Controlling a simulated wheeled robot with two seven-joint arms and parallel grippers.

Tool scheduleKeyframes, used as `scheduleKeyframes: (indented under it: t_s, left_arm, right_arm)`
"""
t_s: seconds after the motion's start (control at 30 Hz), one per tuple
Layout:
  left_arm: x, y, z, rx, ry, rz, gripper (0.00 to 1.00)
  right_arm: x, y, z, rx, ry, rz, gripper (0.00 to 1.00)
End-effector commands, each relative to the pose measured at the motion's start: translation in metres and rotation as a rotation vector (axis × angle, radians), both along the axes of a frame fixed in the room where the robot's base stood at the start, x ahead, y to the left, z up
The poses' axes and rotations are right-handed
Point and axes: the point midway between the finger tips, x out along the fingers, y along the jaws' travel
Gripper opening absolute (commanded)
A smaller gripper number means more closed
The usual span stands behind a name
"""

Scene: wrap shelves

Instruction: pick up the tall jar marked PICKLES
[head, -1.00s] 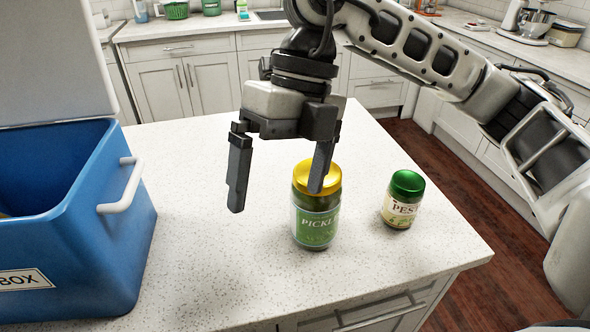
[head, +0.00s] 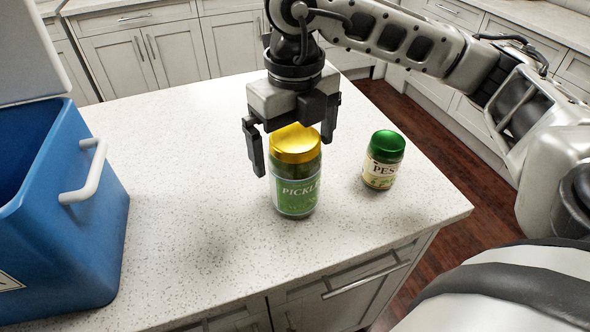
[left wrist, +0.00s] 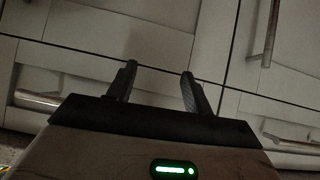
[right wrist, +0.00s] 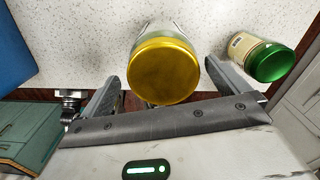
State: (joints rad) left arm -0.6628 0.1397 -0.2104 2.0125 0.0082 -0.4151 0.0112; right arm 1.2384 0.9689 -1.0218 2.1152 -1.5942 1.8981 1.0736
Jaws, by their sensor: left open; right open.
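The tall PICKLES jar (head: 297,185) stands upright on the counter, with a green label and a gold lid. Its lid (right wrist: 163,72) fills the middle of the right wrist view. My right gripper (head: 292,155) points down over the jar, open, with one finger to the left of the lid and the other to its right, behind. In the right wrist view the lid lies just beyond and between the open fingertips. The fingers do not visibly grip it. My left gripper (left wrist: 158,75) is open and empty, facing cabinet fronts.
A shorter PESTO jar (head: 382,160) with a green lid stands right of the pickles, close to the right finger's side. An open blue box (head: 75,215) with a white handle is at the left. The counter (head: 190,180) between is clear.

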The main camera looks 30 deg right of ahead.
Motion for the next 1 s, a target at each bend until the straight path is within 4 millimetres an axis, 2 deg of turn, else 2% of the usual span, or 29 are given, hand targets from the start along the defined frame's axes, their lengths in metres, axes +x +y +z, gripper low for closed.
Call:
scheduleKeyframes:
  t_s: [0.2, 0.3, 0.6, 0.63, 0.87, 0.9, 1.0]
  left_arm:
    - [-0.001, 0.001, 0.007, 0.004, 0.002, 0.000, 0.51]
    - [0.000, 0.002, 0.004, 0.007, 0.002, 0.000, 0.51]
    - [0.003, 0.004, 0.003, 0.010, -0.002, 0.002, 0.51]
    - [0.003, 0.004, 0.003, 0.010, -0.002, 0.002, 0.51]
    - [0.003, 0.004, 0.004, 0.010, -0.004, 0.003, 0.51]
    - [0.003, 0.004, 0.005, 0.010, -0.004, 0.003, 0.51]
    - [0.002, 0.004, 0.004, 0.010, -0.001, 0.004, 0.51]
  right_arm:
    - [0.006, -0.006, -0.029, -0.001, 0.006, 0.000, 1.00]
    - [0.006, -0.005, -0.042, 0.000, 0.004, 0.000, 1.00]
    - [0.007, -0.005, -0.050, 0.000, 0.000, 0.000, 1.00]
    - [0.007, -0.005, -0.050, 0.000, 0.000, 0.000, 0.97]
    - [0.007, -0.005, -0.049, 0.000, 0.000, 0.000, 0.33]
    - [0.007, -0.005, -0.048, 0.001, -0.003, 0.000, 0.28]
    - [0.007, -0.005, -0.048, 0.001, -0.003, 0.000, 0.28]
